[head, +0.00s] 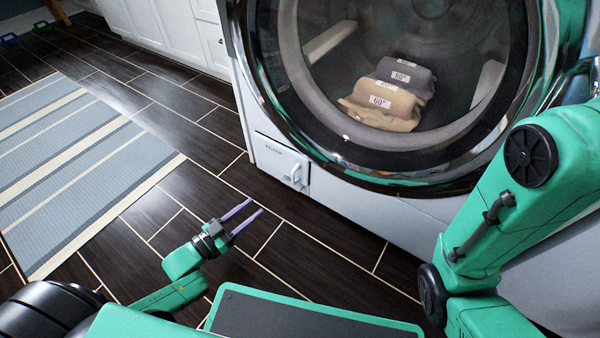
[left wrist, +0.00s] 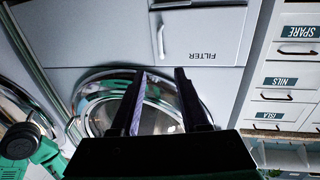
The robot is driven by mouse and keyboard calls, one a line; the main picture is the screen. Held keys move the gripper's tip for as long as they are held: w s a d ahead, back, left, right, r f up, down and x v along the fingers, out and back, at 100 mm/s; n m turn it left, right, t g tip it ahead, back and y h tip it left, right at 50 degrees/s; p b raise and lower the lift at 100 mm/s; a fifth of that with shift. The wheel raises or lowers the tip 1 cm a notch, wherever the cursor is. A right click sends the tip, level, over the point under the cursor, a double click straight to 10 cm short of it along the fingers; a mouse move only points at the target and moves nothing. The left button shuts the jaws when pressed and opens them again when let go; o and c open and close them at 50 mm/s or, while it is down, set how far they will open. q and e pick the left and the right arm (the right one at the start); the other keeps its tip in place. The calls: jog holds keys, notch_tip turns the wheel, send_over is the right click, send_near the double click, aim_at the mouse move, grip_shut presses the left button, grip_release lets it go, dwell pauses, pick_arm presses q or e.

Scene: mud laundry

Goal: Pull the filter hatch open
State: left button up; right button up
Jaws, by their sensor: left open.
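The filter hatch (head: 273,155) is a small white panel low on the front left corner of the washer, and it looks shut and flush. Its white handle (head: 296,175) stands out at the panel's right side. In the left wrist view the hatch (left wrist: 212,25) shows upside down with its FILTER label, and its handle (left wrist: 161,42) appears just beyond the fingers. My left gripper (head: 256,207) is open and empty, in front of the hatch and apart from it. Its two fingers (left wrist: 160,73) also show in the left wrist view. My right gripper is out of view.
The washer's large round door (head: 400,180) is above the hatch, with folded labelled cloths (head: 385,105) visible behind the glass. A striped rug (head: 75,150) lies on the dark tiled floor at the left. White cabinets (head: 175,30) stand behind. The floor before the hatch is clear.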

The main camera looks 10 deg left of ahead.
pick_arm(q)
jog(key=b+x, duration=0.7)
jog(key=x, duration=0.7)
jog(key=shift+f, duration=0.1)
grip_shut()
dwell(0.8)
